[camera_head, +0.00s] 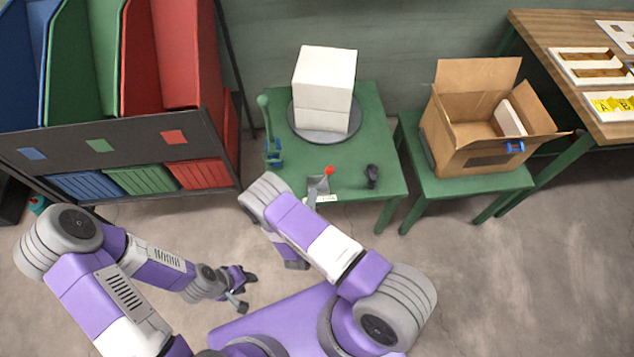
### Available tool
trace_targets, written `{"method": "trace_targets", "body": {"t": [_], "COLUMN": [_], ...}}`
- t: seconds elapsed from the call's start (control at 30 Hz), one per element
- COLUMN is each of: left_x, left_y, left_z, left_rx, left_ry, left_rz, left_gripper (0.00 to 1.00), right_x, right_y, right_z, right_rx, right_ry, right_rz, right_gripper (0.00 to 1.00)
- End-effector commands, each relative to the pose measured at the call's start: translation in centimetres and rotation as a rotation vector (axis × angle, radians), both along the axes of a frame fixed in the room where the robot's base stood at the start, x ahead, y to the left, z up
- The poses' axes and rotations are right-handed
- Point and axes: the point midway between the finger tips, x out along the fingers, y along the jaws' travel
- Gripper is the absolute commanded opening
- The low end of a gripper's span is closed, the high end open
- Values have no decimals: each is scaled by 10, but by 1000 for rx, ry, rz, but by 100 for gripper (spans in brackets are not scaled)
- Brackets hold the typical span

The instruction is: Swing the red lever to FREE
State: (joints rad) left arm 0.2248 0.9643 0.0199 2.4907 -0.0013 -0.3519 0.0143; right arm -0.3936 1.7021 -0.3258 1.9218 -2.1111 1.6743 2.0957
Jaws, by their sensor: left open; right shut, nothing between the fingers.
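The red lever shows as a red knob (328,170) on a small grey bracket (317,186) at the front edge of a green table. A small white label (322,198) lies just below it, too small to read. My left gripper (247,291) is open and empty, low over the floor in front of the table, well apart from the lever. My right arm crosses the view just in front of the lever. My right gripper is not visible; the arm may hide it.
A white block (324,88) stands on a grey round turntable (303,130) on the green table (377,118). A green post (266,118) with a blue base and a black knob (372,175) flank it. An open carton (478,160) stands to the right. Open floor lies at front right.

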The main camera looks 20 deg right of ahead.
Motion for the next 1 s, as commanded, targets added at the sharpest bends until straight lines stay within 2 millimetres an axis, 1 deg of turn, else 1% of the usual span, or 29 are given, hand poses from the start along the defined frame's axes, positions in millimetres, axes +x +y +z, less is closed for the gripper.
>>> {"method": "trace_targets", "body": {"t": [0.03, 0.1, 0.3, 0.87, 0.93, 0.97, 1.0], "left_x": [0, 0, 0, 0, 0, 0, 0], "left_y": [0, 0, 0, 0, 0, 0, 0], "left_z": [3, 4, 5, 5, 5, 6, 6], "left_rx": [0, 0, 0, 0, 0, 0, 0], "left_ry": [0, 0, 0, 0, 0, 0, 0], "left_rz": [0, 0, 0, 0, 0, 0, 0], "left_gripper": [43, 43, 43, 43, 43, 43, 43], "right_x": [-7, -15, -26, -26, -26, -26, -28], "right_y": [5, 11, 17, 18, 15, 11, 3], "right_z": [2, 3, 4, 4, 5, 6, 8], "right_rx": [0, 0, 0, 1, -5, -11, -26], "right_ry": [2, 0, 0, -1, 7, 17, 43], "right_rz": [2, 2, 1, 1, -13, -31, -69], "right_gripper": [0, 0, 0, 0, 0, 0, 0]}}
